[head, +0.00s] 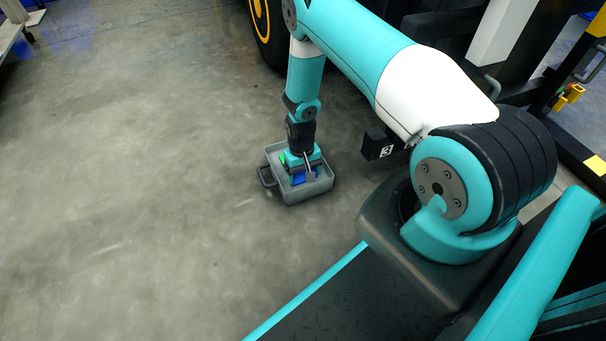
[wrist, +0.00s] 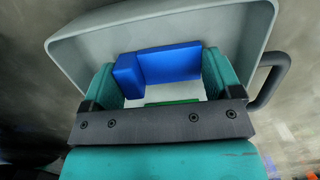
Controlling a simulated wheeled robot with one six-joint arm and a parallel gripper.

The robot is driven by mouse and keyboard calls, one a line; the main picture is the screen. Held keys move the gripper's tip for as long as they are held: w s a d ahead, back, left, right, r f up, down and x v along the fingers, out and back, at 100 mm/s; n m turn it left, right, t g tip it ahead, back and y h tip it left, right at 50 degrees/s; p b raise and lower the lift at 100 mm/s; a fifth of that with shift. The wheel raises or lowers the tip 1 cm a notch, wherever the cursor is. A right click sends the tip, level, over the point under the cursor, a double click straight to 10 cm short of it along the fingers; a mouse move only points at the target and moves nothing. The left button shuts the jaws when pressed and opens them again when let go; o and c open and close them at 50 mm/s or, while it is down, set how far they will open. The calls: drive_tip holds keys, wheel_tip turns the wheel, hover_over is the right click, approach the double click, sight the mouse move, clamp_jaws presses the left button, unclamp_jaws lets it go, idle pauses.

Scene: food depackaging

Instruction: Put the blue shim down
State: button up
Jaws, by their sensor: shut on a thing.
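The blue shim (wrist: 170,64) is an L-shaped block that spans the space between the two teal fingers of my gripper (wrist: 160,80). My gripper is shut on it, inside the grey tray (wrist: 75,55). In the head view, my gripper (head: 304,164) points down into the tray (head: 307,195), with blue of the shim (head: 298,179) showing beside it. I cannot tell whether the shim touches the tray floor. A green piece (wrist: 172,102) lies in the tray, mostly hidden behind the gripper's dark bar.
The tray has a side handle (head: 265,176) and stands on a grey concrete floor (head: 150,200) with wide free room to the left. A large dark wheel (head: 266,30) with a yellow ring stands behind. A black box marked 3 (head: 377,145) is to the right.

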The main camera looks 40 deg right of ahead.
drive_tip(key=shift+f, duration=0.15)
drive_tip(key=o, duration=0.8)
